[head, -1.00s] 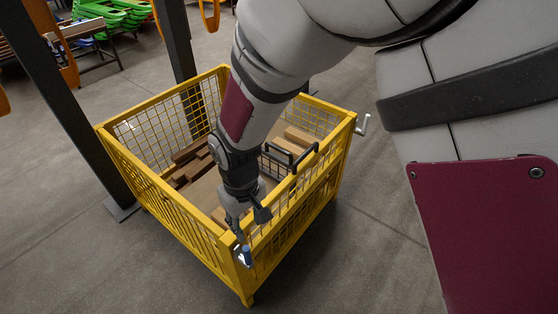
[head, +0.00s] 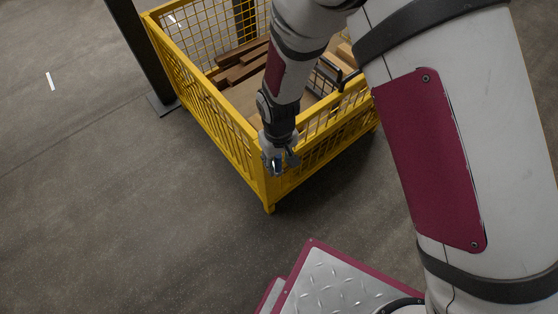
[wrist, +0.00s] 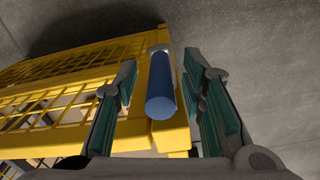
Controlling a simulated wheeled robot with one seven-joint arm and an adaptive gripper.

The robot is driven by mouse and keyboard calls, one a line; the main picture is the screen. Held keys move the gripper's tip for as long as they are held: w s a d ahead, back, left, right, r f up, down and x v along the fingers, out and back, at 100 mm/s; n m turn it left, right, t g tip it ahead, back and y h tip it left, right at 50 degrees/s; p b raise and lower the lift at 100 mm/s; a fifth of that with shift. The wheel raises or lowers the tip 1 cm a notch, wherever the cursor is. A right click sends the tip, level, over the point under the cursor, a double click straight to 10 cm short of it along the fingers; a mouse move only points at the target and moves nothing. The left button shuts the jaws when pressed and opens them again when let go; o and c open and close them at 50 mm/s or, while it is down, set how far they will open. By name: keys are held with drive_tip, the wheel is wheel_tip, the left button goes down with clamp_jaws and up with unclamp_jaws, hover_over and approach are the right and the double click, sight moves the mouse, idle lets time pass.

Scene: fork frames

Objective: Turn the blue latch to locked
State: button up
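The blue latch (wrist: 162,85) is a short blue cylinder on a pale mount at the corner of the yellow mesh crate (wrist: 173,138). In the wrist view its rounded end points toward the camera. My gripper (wrist: 160,68) is open, with one green-padded finger on each side of the latch. A gap shows on both sides, so neither finger appears to touch it. In the head view my gripper (head: 278,163) is at the crate's near corner post. There the latch is mostly hidden by the fingers, and its turn position cannot be told.
The crate (head: 267,190) holds brown wooden blocks (head: 240,66) and a dark wire basket (head: 324,78). A dark post (head: 138,50) stands at its left. The grey floor (head: 120,220) in front and left is clear.

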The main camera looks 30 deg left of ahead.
drive_tip(key=shift+f, duration=0.55)
clamp_jaws()
drive_tip(key=shift+w, duration=0.15)
drive_tip(key=w+d+f+g+y+b, duration=0.2)
drive_tip(key=w+f+g+y+b, duration=0.3)
drive_tip(key=g+b, duration=1.1)
drive_tip(key=shift+d+f+g+y+b, duration=0.15)
drive_tip(key=shift+f+g+y+b, duration=0.25)
drive_tip(key=shift+y+b, duration=0.7)
drive_tip(key=shift+b, duration=0.3)
